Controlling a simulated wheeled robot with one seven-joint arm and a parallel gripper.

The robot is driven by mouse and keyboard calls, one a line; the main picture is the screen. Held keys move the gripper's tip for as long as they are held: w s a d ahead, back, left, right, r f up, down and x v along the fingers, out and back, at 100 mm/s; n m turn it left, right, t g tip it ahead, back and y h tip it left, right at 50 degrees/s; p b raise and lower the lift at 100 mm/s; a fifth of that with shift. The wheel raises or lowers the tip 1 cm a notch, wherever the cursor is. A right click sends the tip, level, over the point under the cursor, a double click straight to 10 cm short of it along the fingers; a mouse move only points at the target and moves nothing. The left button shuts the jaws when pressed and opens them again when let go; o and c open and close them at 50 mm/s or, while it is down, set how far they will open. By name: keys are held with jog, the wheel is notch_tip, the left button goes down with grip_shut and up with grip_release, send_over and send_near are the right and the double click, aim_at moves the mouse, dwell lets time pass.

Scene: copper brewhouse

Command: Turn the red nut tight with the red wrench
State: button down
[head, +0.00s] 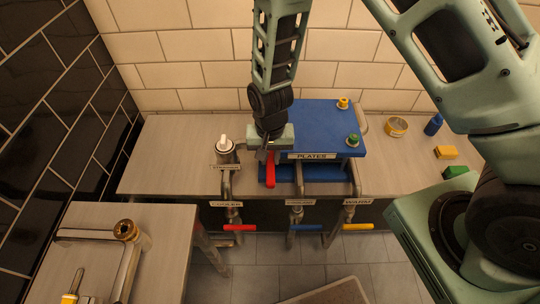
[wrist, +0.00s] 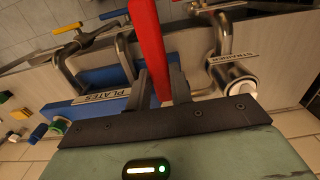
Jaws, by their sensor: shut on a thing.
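My gripper (head: 266,152) is over the left front of the blue unit labelled PLATES (head: 322,115). It is shut on the red wrench (head: 271,170), whose red length hangs down along the unit's left front. In the wrist view the wrench (wrist: 149,45) runs away from between my two dark fingers (wrist: 160,82). I see no red nut in either view; my gripper and arm cover the left part of the unit's top. A yellow nut (head: 342,102) and a green nut (head: 353,140) show on its right side.
A strainer canister (head: 226,150) stands just left of my gripper. Labelled pipes below carry red (head: 239,228), blue (head: 306,228) and yellow (head: 357,227) valve handles. Small coloured blocks lie on the bench at right. A side table (head: 165,245) at lower left holds a brass fitting (head: 126,230).

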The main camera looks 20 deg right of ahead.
aim_at(272, 158)
jog(key=shift+r, duration=0.15)
jog(key=shift+r+p, duration=1.9)
jog(key=shift+r, duration=0.4)
jog(key=shift+w+d+f, duration=0.1)
jog(key=shift+d+f, duration=0.1)
jog(key=shift+d, duration=0.05)
jog(key=d+f+n+b, duration=0.1)
jog(key=d, duration=0.5)
jog(key=d+f+n+b, duration=0.1)
jog(key=d+f+b, duration=0.1)
jog(key=d, duration=0.3)
jog(key=w+d+f+n+b, duration=0.1)
jog(key=d+f+b, duration=0.1)
jog(key=d, duration=0.4)
jog(key=shift+w+d, duration=0.1)
jog(key=shift+d, duration=0.2)
